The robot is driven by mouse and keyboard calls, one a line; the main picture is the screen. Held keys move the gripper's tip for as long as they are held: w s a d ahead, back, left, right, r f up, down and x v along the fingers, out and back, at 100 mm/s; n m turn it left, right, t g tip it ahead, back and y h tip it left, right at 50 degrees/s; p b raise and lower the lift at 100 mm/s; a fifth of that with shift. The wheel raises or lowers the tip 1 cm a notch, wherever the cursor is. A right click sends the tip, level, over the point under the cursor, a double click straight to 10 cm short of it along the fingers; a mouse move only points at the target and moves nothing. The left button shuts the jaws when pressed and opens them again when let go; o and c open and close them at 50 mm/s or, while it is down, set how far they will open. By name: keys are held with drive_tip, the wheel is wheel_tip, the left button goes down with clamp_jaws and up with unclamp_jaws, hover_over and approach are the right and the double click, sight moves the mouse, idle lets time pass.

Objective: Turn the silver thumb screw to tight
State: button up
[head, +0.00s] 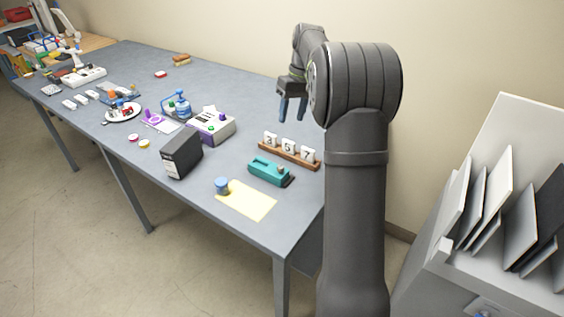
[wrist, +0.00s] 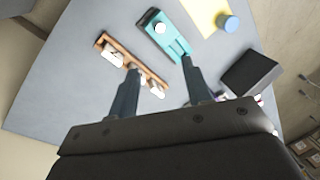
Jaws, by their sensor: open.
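A teal device (head: 264,172) lies near the right end of the grey table. A small round knob (head: 281,169) stands on its top; in the wrist view it looks like a pale, silvery disc (wrist: 160,28) on the teal body (wrist: 150,20). It seems to be the thumb screw; its turn marks are too small to read. My gripper (head: 292,112) is open and empty, pointing down above the table, behind the device and the number blocks. In the wrist view its fingers (wrist: 160,66) are apart, with the device beyond the fingertips. Nothing touches the knob.
A wooden rack (head: 290,153) with number blocks stands just behind the device. A dark box (head: 181,154) is to the left. A yellow sheet (head: 250,201) and a blue cup (head: 221,185) lie in front. A purple-and-white machine (head: 211,127) stands farther left.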

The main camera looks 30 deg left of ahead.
sight(281, 167)
drive_tip(key=x, duration=1.7)
drive_tip(key=shift+f, duration=0.3)
clamp_jaws()
